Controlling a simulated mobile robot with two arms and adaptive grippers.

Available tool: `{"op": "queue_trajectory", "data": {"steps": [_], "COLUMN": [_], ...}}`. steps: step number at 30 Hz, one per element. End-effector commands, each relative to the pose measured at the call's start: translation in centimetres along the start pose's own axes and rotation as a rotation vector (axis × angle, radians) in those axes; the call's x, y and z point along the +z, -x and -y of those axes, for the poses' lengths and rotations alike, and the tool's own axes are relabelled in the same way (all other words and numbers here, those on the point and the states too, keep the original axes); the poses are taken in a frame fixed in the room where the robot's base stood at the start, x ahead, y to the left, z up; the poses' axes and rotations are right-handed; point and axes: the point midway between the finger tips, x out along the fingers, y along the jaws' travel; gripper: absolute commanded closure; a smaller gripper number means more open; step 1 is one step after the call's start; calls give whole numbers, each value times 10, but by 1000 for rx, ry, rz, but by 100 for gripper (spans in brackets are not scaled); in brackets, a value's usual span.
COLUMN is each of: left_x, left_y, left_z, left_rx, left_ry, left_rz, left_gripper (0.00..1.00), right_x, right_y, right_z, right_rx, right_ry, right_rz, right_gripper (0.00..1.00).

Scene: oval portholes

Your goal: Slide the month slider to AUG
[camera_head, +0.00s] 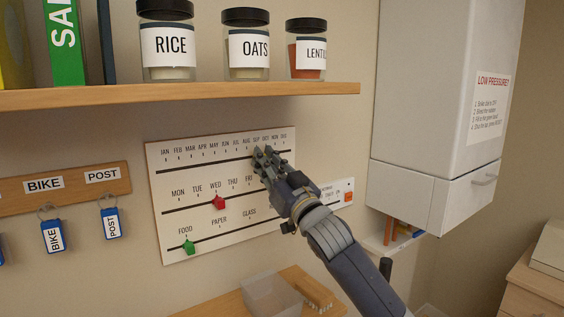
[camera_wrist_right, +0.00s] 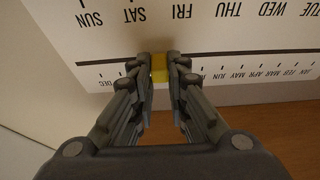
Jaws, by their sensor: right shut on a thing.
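The white slider board (camera_head: 180,221) hangs on the wall, with a row of months along its top slot (camera_head: 200,165). My right gripper (camera_head: 262,156) is at that slot, below the SEP and OCT labels, right of AUG. In the right wrist view, upside down, its fingers (camera_wrist_right: 160,68) are shut on a yellow slider knob (camera_wrist_right: 160,72). The fingers hide the marks beside the knob, so its exact month cannot be read. The knob is hidden in the head view. My left gripper is not in view.
A red knob (camera_head: 218,202) sits near WED and a green knob (camera_head: 189,247) at FOOD. A wooden shelf (camera_head: 200,95) with jars is above the board. A white wall unit (camera_head: 430,90) stands to the right. A clear bin (camera_head: 270,293) is below.

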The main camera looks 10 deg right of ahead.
Motion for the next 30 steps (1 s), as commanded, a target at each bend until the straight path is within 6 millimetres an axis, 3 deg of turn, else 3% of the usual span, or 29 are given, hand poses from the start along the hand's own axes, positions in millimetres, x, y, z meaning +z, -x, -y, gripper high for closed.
{"op": "queue_trajectory", "data": {"steps": [4,15,16,18,30], "left_x": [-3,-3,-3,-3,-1], "left_y": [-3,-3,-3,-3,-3], "left_z": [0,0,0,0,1], "left_rx": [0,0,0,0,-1], "left_ry": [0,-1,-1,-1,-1], "left_rz": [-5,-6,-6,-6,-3], "left_gripper": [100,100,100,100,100], "right_x": [2,1,1,1,1], "right_y": [0,0,0,0,3], "right_z": [22,25,25,25,25], "right_rx": [-2,2,2,2,2], "right_ry": [-3,0,0,0,0], "right_rz": [1,4,4,3,3], "right_gripper": [100,100,81,65,65]}}
